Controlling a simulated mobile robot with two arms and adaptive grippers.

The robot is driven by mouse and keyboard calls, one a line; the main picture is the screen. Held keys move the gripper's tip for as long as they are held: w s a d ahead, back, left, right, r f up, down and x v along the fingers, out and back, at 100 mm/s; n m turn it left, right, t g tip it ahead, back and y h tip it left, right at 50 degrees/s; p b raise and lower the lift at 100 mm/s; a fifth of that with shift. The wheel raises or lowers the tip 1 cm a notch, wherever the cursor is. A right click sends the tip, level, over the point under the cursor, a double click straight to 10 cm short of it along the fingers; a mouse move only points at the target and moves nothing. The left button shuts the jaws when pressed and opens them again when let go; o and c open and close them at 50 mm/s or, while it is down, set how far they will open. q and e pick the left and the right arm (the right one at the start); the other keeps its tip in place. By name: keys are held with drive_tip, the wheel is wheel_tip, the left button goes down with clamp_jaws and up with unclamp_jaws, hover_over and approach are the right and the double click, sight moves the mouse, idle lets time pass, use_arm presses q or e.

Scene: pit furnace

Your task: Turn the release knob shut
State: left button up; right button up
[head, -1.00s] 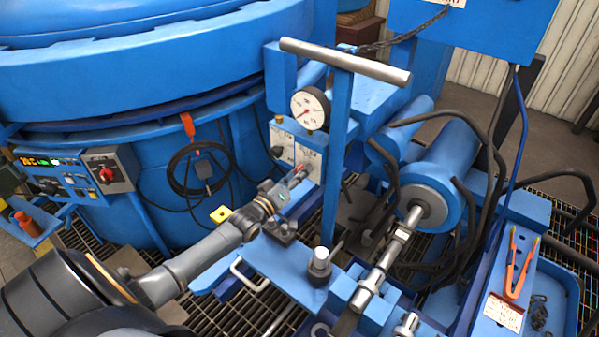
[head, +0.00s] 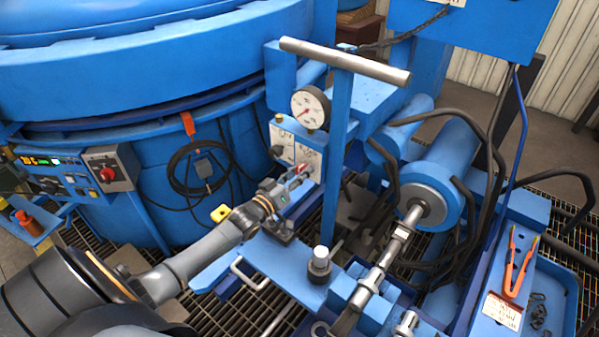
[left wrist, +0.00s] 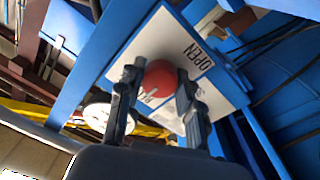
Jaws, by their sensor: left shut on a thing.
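The release knob (left wrist: 160,79) is red and round. It sits on a white plate (left wrist: 187,45) lettered OPEN, with more lettering that is partly hidden. My left gripper (left wrist: 154,88) has its two dark fingers on either side of the knob and is shut on it. In the head view my left gripper (head: 294,176) reaches the white panel (head: 304,152) on the blue post, below the round gauge (head: 311,107). A little red shows there between the fingers. My right gripper does not show.
A blue upright with a grey crossbar (head: 345,61) stands just right of the panel. A black knob (head: 319,262) stands on the blue bench below. A coiled black cable (head: 198,168) hangs on the furnace at left. Orange-handled pliers (head: 520,264) lie at right.

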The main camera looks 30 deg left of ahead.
use_arm(q)
drive_tip(key=o, duration=1.1)
drive_tip(key=shift+o, duration=0.2)
drive_tip(key=s+a, duration=0.1)
drive_tip(key=s, duration=1.1)
drive_tip(key=shift+f, duration=0.35)
